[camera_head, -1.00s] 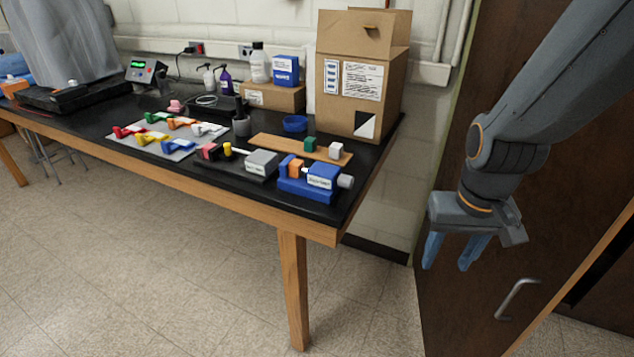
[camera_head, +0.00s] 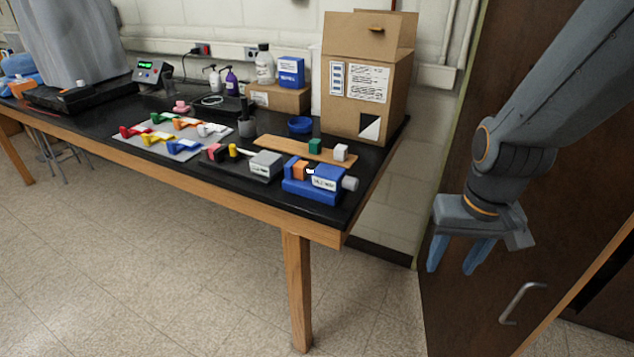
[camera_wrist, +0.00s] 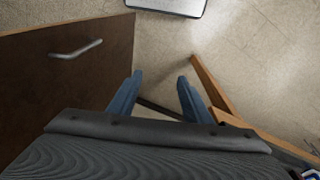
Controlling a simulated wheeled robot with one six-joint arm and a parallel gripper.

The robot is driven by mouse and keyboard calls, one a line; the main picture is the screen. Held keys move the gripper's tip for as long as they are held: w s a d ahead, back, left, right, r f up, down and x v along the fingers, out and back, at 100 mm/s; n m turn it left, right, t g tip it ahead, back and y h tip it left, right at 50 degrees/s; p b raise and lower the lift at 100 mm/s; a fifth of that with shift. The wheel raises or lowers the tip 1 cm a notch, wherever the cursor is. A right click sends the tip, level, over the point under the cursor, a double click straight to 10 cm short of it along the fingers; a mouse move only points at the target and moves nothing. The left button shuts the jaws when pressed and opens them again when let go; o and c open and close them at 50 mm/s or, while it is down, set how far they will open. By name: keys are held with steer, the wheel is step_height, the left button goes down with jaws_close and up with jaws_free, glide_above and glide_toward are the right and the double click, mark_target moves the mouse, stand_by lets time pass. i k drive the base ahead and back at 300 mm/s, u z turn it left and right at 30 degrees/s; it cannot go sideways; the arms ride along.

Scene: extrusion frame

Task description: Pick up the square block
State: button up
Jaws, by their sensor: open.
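Two small cubes stand on a thin wooden board (camera_head: 275,146) near the right end of the black bench: a green block (camera_head: 315,146) and a white block (camera_head: 340,152). An orange block (camera_head: 299,170) sits in the blue vise (camera_head: 318,186) at the front corner. The frames do not settle which one is the square block. My gripper (camera_head: 451,268) hangs to the right of the bench, pointing down in front of a brown door, well apart from the blocks. Its blue fingers are spread and empty. They also show in the wrist view (camera_wrist: 160,77), above floor, with no block between them.
The brown door (camera_head: 448,205) with a metal handle (camera_head: 522,302) is close to my gripper. Floor in front is clear.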

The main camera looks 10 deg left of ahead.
mark_target(300, 168)
steer(key=k, duration=0.5)
steer(key=u, duration=2.25)
steer(key=i, duration=1.9)
steer(key=z, duration=2.85)
steer(key=i, duration=0.5)
steer(key=z, duration=0.05)
